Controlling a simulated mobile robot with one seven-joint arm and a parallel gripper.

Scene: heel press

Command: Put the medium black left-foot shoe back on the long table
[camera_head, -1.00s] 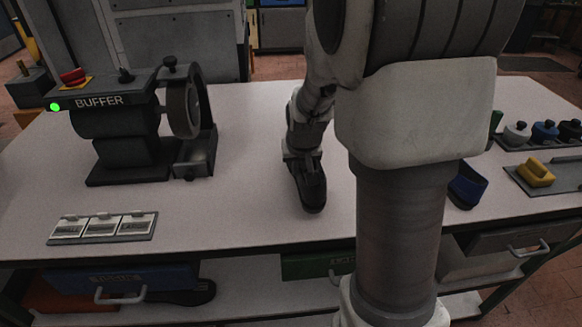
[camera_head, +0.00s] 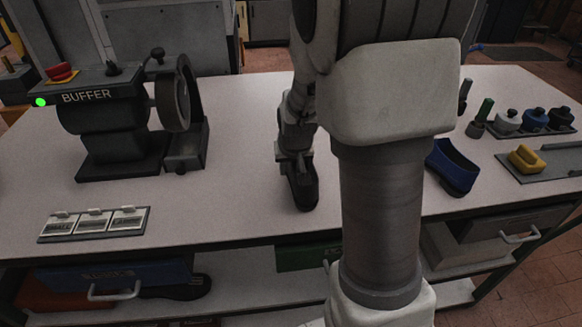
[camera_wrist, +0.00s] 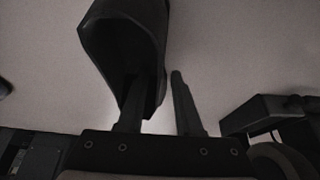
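A black shoe (camera_head: 302,190) stands on the pale top of the long table (camera_head: 245,180), toe toward the front edge. My gripper (camera_head: 294,152) is above its heel end, pointing down. In the wrist view the shoe (camera_wrist: 115,45) shows its dark opening. My gripper (camera_wrist: 158,98) has one finger inside that opening and the other outside the shoe wall. A thin pale gap shows between the outer finger and the wall, so the gripper looks open around the wall. My arm hides part of the table to the right of the shoe.
A buffer machine (camera_head: 125,120) stands left, with a plate of size labels (camera_head: 94,224) in front. A blue shoe (camera_head: 452,167), bottles (camera_head: 508,121) and a yellow block (camera_head: 525,158) are right. A dark shoe (camera_head: 180,288) lies below the tabletop. Table between buffer and shoe is clear.

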